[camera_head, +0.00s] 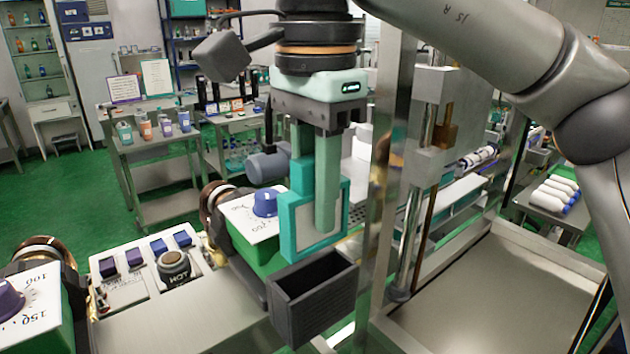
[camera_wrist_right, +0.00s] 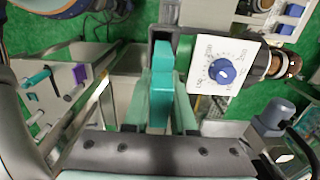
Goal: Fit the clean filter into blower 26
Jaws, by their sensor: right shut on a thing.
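My right gripper (camera_head: 314,208) points down in the middle of the head view, shut on a teal-framed filter (camera_head: 297,218). The filter hangs upright, with a pale inner face, above a dark open-topped box (camera_head: 312,300). In the wrist view the filter (camera_wrist_right: 162,85) sits between the two pale green fingers. A green blower (camera_head: 256,254) with a white dial panel and blue knob stands just left of the filter; its panel also shows in the wrist view (camera_wrist_right: 222,72). I cannot read a 26 on it. My left gripper is not in view.
A second blower with a purple knob (camera_head: 8,300) stands at lower left. Between them is a switch panel (camera_head: 150,270) with a button marked HOT. A metal post (camera_head: 385,150) rises close to the right of my gripper. A bare steel tray (camera_head: 490,300) lies at right.

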